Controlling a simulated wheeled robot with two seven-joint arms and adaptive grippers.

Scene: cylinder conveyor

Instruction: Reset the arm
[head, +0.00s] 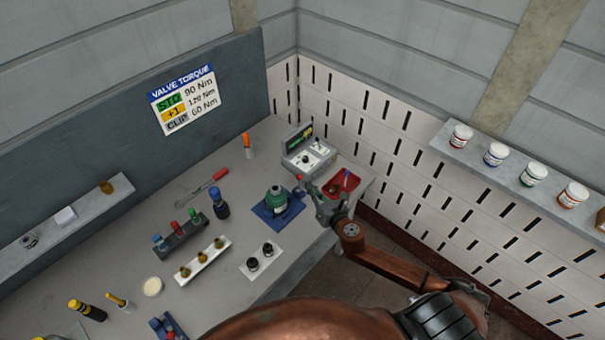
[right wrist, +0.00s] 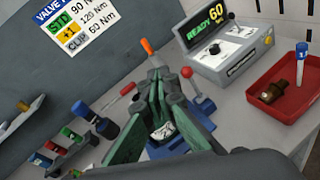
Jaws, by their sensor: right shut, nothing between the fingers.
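My right gripper (head: 322,203) is in the head view, between the green-topped valve body (head: 277,199) and the red tray (head: 354,181). In the right wrist view my right gripper (right wrist: 166,84) has its dark green fingers shut and holding nothing, above the bench. The fingers hide most of what lies behind them there; a white patch shows between the finger linkages. In the head view the valve body stands upright on a blue base on the bench, apart from the gripper. My left gripper is not in view.
A grey test box (right wrist: 223,47) reads "READY 60". The red tray (right wrist: 283,112) holds a brown part (right wrist: 271,92) and a blue-marked tube (right wrist: 301,62). Racks (head: 181,241) (head: 203,262), a screwdriver (head: 204,186) and a white plate (head: 263,263) occupy the bench. A shelf with jars (head: 495,153) is at right.

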